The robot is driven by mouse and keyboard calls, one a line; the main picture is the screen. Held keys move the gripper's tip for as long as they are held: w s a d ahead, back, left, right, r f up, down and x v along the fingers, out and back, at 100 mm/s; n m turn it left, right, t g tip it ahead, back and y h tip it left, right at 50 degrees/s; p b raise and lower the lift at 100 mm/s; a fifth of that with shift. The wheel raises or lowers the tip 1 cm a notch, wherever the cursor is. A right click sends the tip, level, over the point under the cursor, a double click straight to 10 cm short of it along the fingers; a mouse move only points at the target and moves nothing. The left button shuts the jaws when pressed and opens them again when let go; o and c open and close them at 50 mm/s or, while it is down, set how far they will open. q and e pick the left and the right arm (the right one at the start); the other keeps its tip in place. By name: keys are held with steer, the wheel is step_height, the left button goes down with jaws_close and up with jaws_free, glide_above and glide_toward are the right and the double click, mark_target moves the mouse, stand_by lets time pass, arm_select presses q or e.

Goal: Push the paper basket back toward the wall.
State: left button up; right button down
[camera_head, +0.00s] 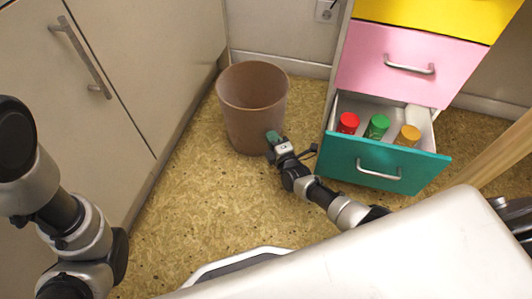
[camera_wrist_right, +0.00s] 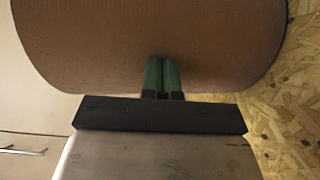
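The brown paper basket (camera_head: 252,107) stands upright on the floor, in front of the wall (camera_head: 285,28) and beside the cabinet on the left. Its open rim faces up and no contents show. My right gripper (camera_head: 272,136) is at the lower right of the basket's near side. In the right wrist view its green fingers (camera_wrist_right: 162,74) are together with nothing between them, right against or very close to the basket's side (camera_wrist_right: 150,40); contact cannot be told for certain. Only my left arm shows at the left edge; its gripper is out of view.
A cabinet (camera_head: 130,80) runs along the left. At the right, a drawer unit has its teal drawer (camera_head: 352,165) pulled out, holding red, green and yellow-capped stamps or bottles (camera_head: 377,127). A wooden leg (camera_head: 500,155) stands at the far right. The speckled floor (camera_head: 190,205) is clear in front.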

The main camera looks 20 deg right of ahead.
steer(key=shift+w+d, duration=0.45)
steer(key=shift+w, duration=0.1)
